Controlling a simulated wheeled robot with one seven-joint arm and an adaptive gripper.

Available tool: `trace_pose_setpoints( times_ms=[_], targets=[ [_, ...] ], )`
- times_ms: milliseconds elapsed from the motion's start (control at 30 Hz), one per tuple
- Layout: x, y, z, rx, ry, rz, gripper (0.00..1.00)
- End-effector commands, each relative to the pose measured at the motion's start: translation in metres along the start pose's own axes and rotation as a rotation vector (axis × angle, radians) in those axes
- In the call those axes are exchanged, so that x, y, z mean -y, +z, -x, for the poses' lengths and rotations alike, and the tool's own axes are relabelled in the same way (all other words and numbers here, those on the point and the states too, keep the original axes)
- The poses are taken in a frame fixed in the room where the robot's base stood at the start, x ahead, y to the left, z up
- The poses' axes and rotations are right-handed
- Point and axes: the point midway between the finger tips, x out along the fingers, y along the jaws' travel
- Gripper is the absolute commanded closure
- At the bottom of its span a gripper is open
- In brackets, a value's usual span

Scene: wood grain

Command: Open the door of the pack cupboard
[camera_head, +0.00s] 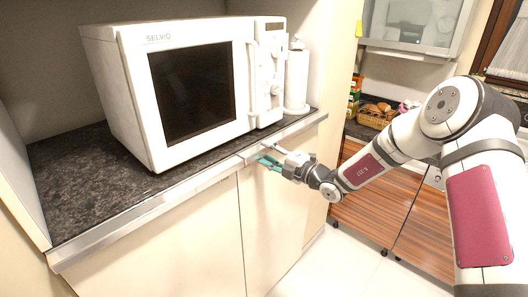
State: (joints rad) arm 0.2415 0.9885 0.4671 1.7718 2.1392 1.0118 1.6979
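The cream cupboard doors (170,250) are below the dark countertop, with a vertical seam between a left door and a right door (280,215). Both look closed, flush with the front. No label shows which one is the pack cupboard. My gripper (267,161), with teal finger pads, is at the top of the right door, just under the counter's metal front edge. Its fingers point left toward the seam. The spacing of the fingertips and any contact with the door are too small to tell. Any handle there is hidden or unclear.
A white microwave (135,95) stands on the dark countertop (60,190), with a white paper-towel roll (297,80) to its right. Wood-grain cabinets (362,205) and a basket of food (376,117) are at the back right. White floor (335,268) is clear in front.

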Motion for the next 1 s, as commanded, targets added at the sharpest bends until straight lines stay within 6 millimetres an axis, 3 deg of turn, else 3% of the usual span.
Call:
trace_pose_setpoints(
  times_ms=[200,500,533,700,1000],
  targets=[
    [0.001,0.000,-0.018,0.000,-0.001,0.000,0.60],
    [0.001,0.000,-0.020,0.001,-0.001,0.000,0.60],
    [0.001,0.000,-0.020,0.001,-0.001,0.000,0.62],
    [0.001,0.000,-0.020,0.001,-0.001,0.000,1.00],
    [0.002,0.001,-0.017,-0.006,-0.004,0.001,1.00]
  ],
)
